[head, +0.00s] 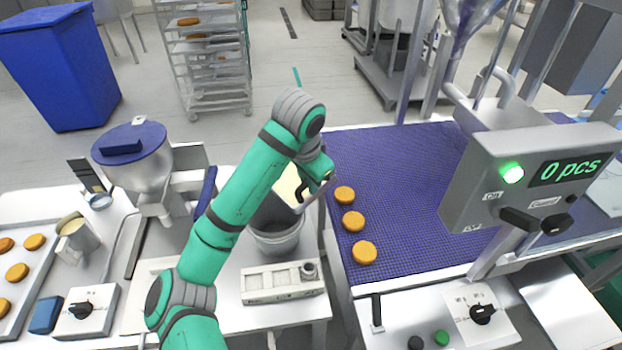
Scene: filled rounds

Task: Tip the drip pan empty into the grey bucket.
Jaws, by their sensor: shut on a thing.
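The grey bucket (278,238) stands on the white table left of the belt, and my arm hides part of its left side. The drip pan (290,186) is at the bucket's mouth, with a pale cream surface showing. It looks tilted over the bucket, but my arm covers much of it. My gripper (304,198) is shut on the pan at its right side. I cannot tell whether anything is running out of the pan or what lies inside the bucket.
A blue conveyor belt (410,190) with three orange-brown rounds (353,221) lies to the right. A counter box (530,180) reading "0 pcs" overhangs it. A blue-lidded hopper (135,165), a jug (77,240) and a tray of rounds (42,262) stand left. A pale block (283,283) lies before the bucket.

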